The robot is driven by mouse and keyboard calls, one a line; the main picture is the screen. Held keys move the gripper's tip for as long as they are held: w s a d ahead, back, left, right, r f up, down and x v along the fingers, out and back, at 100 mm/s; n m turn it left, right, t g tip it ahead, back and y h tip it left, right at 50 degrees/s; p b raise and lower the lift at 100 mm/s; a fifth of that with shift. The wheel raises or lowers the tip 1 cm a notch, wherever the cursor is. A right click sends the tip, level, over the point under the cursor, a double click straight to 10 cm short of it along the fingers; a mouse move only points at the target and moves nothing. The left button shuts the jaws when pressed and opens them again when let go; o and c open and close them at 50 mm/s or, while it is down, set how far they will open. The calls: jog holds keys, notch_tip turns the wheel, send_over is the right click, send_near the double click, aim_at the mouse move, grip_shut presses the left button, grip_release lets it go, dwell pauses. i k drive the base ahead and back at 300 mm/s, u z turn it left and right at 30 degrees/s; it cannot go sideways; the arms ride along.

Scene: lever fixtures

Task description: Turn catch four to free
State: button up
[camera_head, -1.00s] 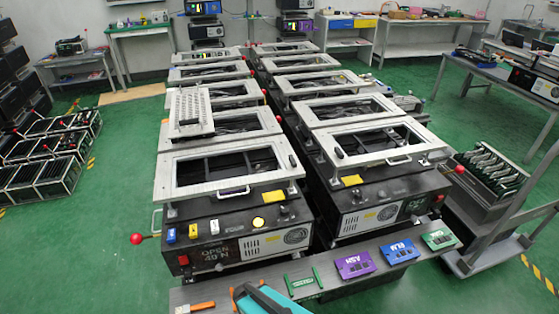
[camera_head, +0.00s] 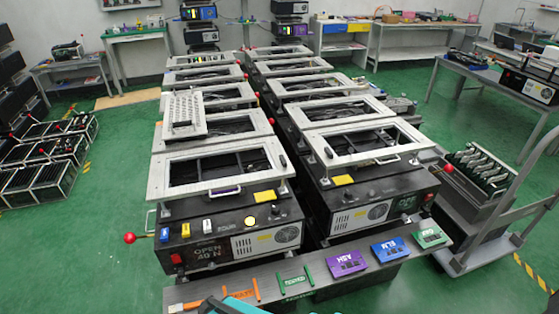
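No label reading four is legible, so I cannot tell which part is catch four. The near left fixture (camera_head: 240,236) is a black box with a lit display reading "OPEN 40 N" and a pale open frame on top. A lever with a red ball end (camera_head: 129,238) sticks out at its left side. The near right fixture (camera_head: 352,216) has a similar frame, and a red ball (camera_head: 448,168) shows at its right side. My gripper's fingers are not in view; only a teal part, probably of my arm, shows at the bottom edge.
A grey ledge (camera_head: 385,264) in front of the fixtures bears purple (camera_head: 346,263), blue (camera_head: 389,249) and green (camera_head: 430,237) name blocks, plus orange and green brackets. More fixtures run back in two rows. A cart (camera_head: 484,207) stands at right.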

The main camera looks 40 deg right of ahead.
aim_at(284, 163)
jog(key=u, duration=0.1)
jog(key=k, duration=0.85)
jog(key=z, duration=1.25)
jog(key=i, duration=0.5)
jog(key=u, duration=0.2)
